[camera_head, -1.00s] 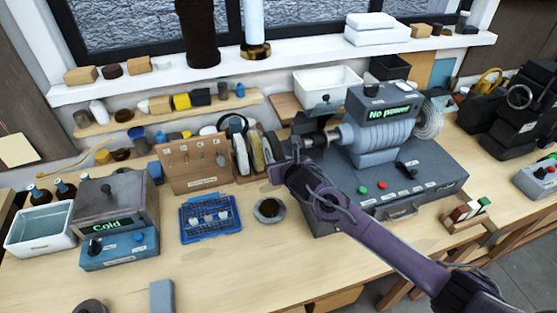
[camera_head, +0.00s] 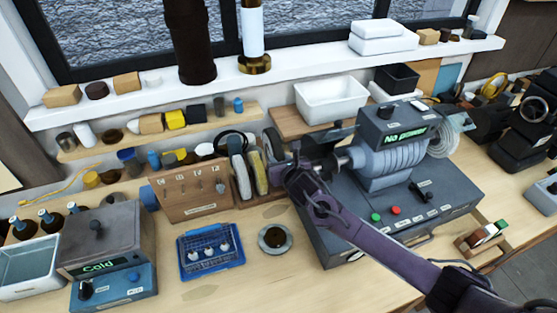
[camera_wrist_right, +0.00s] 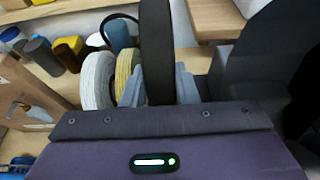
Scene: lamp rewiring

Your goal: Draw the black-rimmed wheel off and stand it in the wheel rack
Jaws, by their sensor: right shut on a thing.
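In the right wrist view the wheel (camera_wrist_right: 155,45) stands upright and edge-on between the two grey fingers (camera_wrist_right: 158,88). The wheel rack (camera_head: 245,188) is just left of the gripper and holds a white wheel (camera_head: 237,165) and a yellowish wheel (camera_head: 258,172). The arm and gripper hide part of the spindle end.
The grinder (camera_head: 385,160) reads "No power". A wooden tool board (camera_head: 185,193) stands left of the rack. A blue tray (camera_head: 210,250) and a small round dish (camera_head: 274,240) lie in front. A white bin (camera_head: 330,98) is behind. The bench front is fairly clear.

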